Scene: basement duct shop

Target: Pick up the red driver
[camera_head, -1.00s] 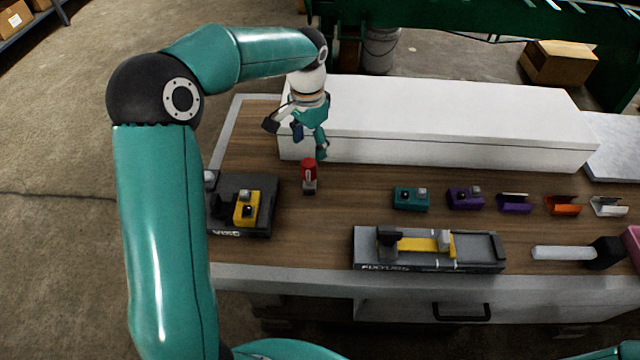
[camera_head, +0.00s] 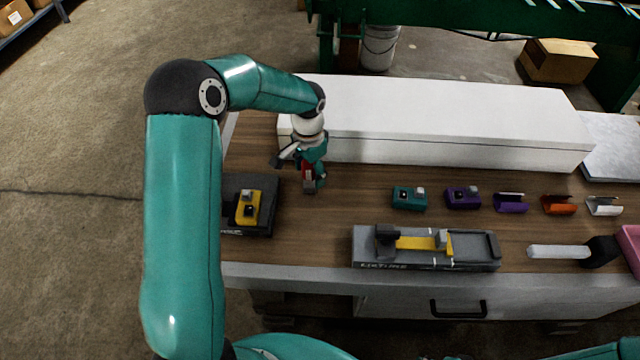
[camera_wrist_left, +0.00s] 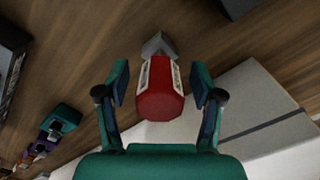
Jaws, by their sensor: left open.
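The red driver (camera_wrist_left: 160,92) stands on the wooden bench top, with a red body and a grey foot. In the head view only part of the driver (camera_head: 308,178) shows behind my left gripper. My left gripper (camera_head: 313,182) is low over the bench, at the driver. In the left wrist view my left gripper (camera_wrist_left: 160,85) is open, with one finger on each side of the red body. A small gap shows between each finger and the driver. My right gripper is not in view.
A long white box (camera_head: 450,120) stands just behind the driver. A dark block with a yellow piece (camera_head: 249,208) is to its left. A grey fixture (camera_head: 478,252) lies in front right. Several small coloured parts and a mallet (camera_head: 575,251) lie further right.

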